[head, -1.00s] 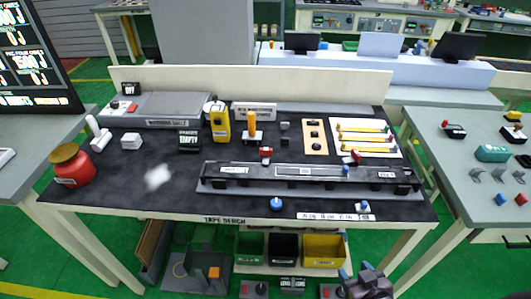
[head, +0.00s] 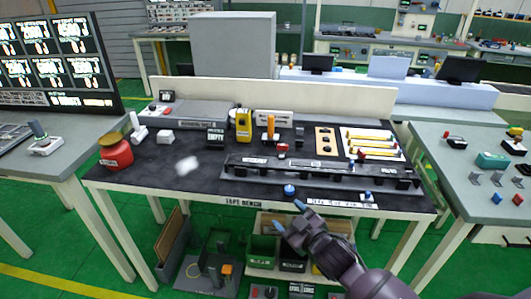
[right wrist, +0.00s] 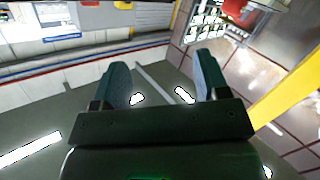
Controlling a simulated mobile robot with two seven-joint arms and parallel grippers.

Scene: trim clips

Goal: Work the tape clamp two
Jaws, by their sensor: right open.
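A long dark fixture (head: 240,175) lies along the front of the tape bench's black top in the head view. Two red-topped parts, a left one (head: 282,148) and a right one (head: 361,154), stand at its back edge. They look like clamp handles, but I cannot read which is clamp two. My right gripper (head: 289,215) is open and empty in front of the bench edge, below the left blue knob, apart from the fixture. My left gripper is out of view.
A red jar (head: 115,152), a yellow device (head: 243,125) and a panel of yellow strips (head: 371,142) stand on the bench. Bins (head: 262,250) sit under it. Side tables flank it. The right wrist view shows only the open fingers and a distant room.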

